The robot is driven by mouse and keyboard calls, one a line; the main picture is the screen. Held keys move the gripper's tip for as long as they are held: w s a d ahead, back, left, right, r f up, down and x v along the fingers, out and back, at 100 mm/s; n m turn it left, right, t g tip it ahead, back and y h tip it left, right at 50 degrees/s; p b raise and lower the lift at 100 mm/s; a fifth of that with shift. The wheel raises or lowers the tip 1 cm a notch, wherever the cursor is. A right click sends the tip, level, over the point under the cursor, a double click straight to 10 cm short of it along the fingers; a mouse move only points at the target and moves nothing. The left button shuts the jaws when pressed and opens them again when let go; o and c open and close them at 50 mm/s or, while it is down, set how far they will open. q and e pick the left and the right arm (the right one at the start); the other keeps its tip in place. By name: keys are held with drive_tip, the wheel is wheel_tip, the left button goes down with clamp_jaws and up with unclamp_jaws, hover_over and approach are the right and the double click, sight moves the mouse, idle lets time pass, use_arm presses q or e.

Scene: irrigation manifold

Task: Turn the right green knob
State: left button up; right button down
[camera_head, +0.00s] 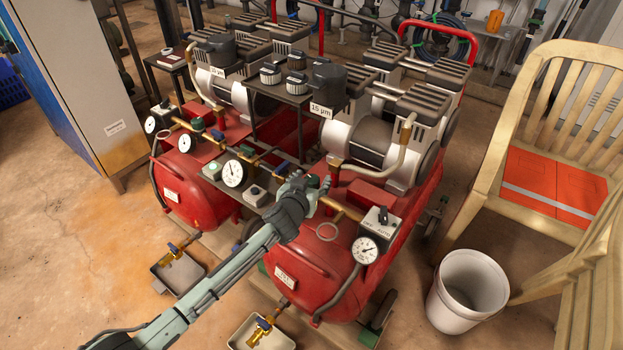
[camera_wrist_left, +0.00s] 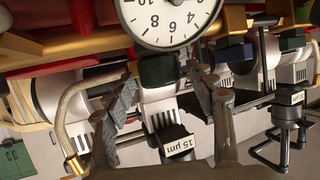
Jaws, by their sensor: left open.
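My left gripper (camera_head: 318,187) reaches in over the right red tank and points at the brass pipe line. It covers much of the right green knob (camera_head: 312,181), of which only a small part shows. In the left wrist view the fingers (camera_wrist_left: 163,88) stand apart, with a dark green knob (camera_wrist_left: 157,70) between and beyond them, below a white dial gauge (camera_wrist_left: 170,18). Whether the fingers touch the knob cannot be told. The left green knob (camera_head: 197,124) sits on the pipe line of the left tank. My right gripper is in neither view.
A gauge with a white face (camera_head: 233,174) stands left of the gripper, and another gauge (camera_head: 365,250) with a switch box (camera_head: 380,221) stands right. Compressor motors rise behind. A white bucket (camera_head: 468,290) and wooden chair (camera_head: 540,150) stand at the right.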

use_arm(q)
drive_tip(key=shift+w+f, duration=0.1)
drive_tip(key=shift+w, duration=0.05)
drive_tip(key=shift+c, duration=0.4)
drive_tip(key=c, duration=1.1)
